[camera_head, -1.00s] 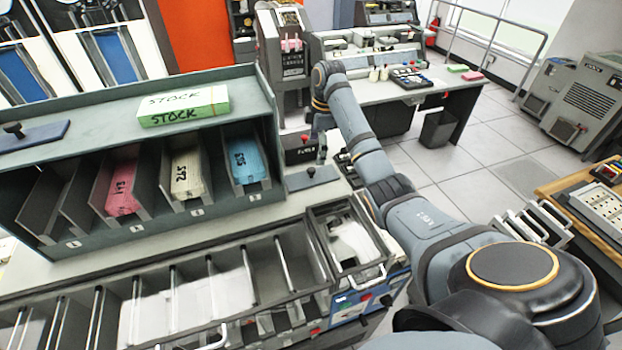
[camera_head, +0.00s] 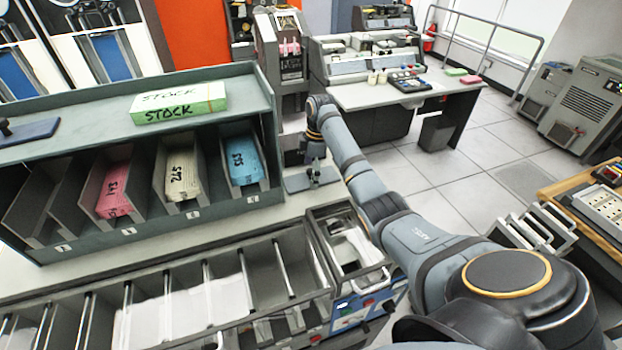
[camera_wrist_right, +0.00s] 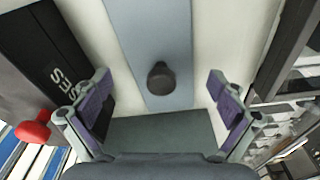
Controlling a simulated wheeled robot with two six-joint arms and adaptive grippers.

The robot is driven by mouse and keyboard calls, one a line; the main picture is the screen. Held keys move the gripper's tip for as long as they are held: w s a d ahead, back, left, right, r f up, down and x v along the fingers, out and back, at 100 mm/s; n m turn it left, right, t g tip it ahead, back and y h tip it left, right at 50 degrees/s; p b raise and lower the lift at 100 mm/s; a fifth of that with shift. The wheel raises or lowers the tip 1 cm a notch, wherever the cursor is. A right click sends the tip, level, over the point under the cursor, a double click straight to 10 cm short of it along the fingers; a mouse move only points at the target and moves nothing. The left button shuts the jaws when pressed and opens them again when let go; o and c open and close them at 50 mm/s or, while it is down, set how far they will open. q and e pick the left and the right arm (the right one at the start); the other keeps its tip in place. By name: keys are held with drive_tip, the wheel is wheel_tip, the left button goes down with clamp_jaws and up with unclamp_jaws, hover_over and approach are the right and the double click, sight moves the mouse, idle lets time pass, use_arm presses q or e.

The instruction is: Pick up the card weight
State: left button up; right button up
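A card weight, a flat blue-grey plate (camera_head: 296,184) with a dark round knob, lies on the light counter right of the card rack. In the right wrist view its knob (camera_wrist_right: 161,78) stands on the plate between my fingers. My right gripper (camera_head: 315,178) reaches down over this weight, its fingers hiding part of it in the head view. The right wrist view shows the right gripper (camera_wrist_right: 164,105) open, with purple pads apart on either side and nothing between them touching. A second similar weight (camera_head: 28,131) lies on top of the rack at far left. My left gripper is not in view.
The grey rack (camera_head: 95,228) holds pink, cream and blue card stacks, with a green STOCK box (camera_head: 180,101) on top. A machine with a row of card pockets (camera_head: 165,300) runs along the front. A dark box with a red knob (camera_wrist_right: 33,130) stands beside the weight.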

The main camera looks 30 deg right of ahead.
drive_tip(key=shift+s, duration=0.1)
clamp_jaws()
idle(0.3)
drive_tip(key=shift+r, duration=0.1)
